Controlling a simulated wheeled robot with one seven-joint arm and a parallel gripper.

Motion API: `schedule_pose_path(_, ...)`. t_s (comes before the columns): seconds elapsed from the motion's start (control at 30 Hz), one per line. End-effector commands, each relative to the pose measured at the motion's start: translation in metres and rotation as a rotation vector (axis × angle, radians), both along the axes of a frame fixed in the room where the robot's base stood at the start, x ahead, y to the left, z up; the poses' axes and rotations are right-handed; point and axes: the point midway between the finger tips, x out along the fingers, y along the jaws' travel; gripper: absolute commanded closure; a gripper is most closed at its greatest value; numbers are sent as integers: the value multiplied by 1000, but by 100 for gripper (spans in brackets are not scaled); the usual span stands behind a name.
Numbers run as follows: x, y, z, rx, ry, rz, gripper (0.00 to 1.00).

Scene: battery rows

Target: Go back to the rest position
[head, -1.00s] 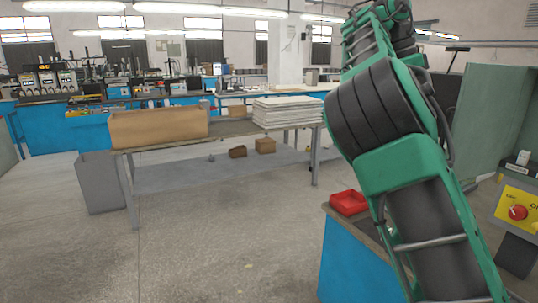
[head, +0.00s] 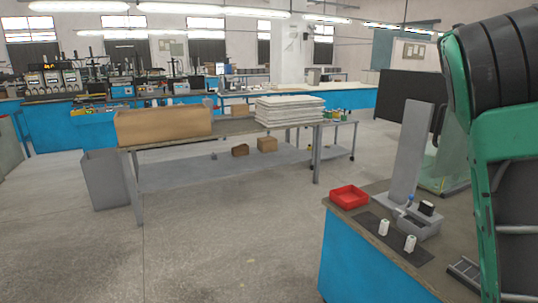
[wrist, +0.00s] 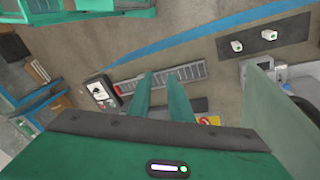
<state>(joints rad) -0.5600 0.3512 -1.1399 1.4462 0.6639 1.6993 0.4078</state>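My gripper (wrist: 160,78) shows in the wrist view, pointing down over the workbench. Its two green fingers stand apart and I see nothing held between them. In the head view my green and black arm fills the right edge, and the gripper is out of that picture. Two white battery-like cylinders, a left one (head: 384,228) and a right one (head: 410,243), stand on a dark mat (head: 365,222). Both cylinders also show in the wrist view (wrist: 237,46), apart from the fingers.
The blue-sided workbench (head: 365,268) holds a red bin (head: 348,198), a grey fixture with a tall panel (head: 408,150) and a slotted grey strip (head: 465,270). A table with a cardboard box (head: 165,125) stands behind. Open concrete floor (head: 230,225) lies left of the bench.

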Motion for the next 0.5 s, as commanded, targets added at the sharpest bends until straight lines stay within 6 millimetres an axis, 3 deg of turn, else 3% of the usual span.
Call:
schedule_pose_path(0.1, -42, -24, -34, 107, 22, 96, 82)
schedule_pose_path(0.2, -72, -30, -61, 179, 26, 201, 82)
schedule_pose_path(0.37, -120, -23, -99, 265, 3, 381, 82)
schedule_pose_path(0.5, -158, -2, -126, 308, -37, 553, 82)
